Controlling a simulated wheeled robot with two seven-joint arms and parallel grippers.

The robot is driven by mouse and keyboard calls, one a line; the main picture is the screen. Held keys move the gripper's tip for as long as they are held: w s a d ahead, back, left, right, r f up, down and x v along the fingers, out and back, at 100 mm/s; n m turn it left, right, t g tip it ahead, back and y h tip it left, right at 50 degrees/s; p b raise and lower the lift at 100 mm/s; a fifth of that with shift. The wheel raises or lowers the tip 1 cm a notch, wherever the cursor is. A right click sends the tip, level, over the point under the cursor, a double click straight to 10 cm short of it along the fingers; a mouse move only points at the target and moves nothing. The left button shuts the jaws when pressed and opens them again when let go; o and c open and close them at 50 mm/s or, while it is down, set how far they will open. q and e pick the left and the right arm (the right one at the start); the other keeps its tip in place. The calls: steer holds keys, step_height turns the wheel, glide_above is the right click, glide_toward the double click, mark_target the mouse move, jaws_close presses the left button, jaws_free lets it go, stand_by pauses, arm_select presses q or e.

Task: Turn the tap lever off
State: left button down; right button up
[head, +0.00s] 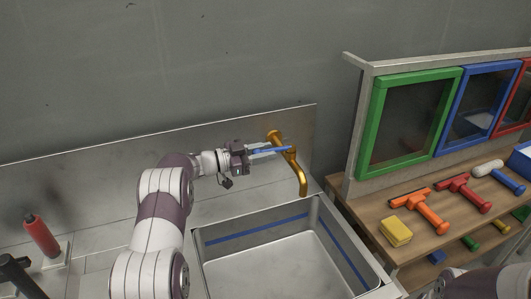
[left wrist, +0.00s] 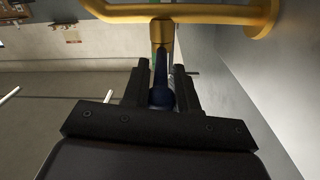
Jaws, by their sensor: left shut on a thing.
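A brass tap (head: 298,175) stands on the wall behind the sink, with its spout curving down over the basin. Its blue lever (head: 272,150) points to the left, toward my left gripper. My left gripper (head: 252,151) is shut on the blue lever, just left of the tap body. In the left wrist view, the dark fingers (left wrist: 161,90) stand on both sides of the blue lever (left wrist: 161,97), and the brass tap (left wrist: 160,34) is just beyond them. The fingers partly hide the lever. My right gripper is not in view.
A steel sink basin (head: 216,228) with a blue stripe lies below the tap. On the right, a wooden shelf (head: 373,219) holds a yellow sponge (head: 395,231) and several squeegees and rollers. Framed panels (head: 373,120) stand behind it. A red bottle (head: 41,236) is at left.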

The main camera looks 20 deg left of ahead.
arm_select(q)
steer(key=c, duration=1.2)
jaws_free()
steer(key=shift+r, duration=0.15)
steer(key=shift+o, duration=0.5)
steer(key=shift+a, duration=0.1)
steer(key=b+v, duration=0.3)
steer(key=v, duration=0.9)
steer(key=shift+a, duration=0.3)
steer(key=shift+s, duration=0.1)
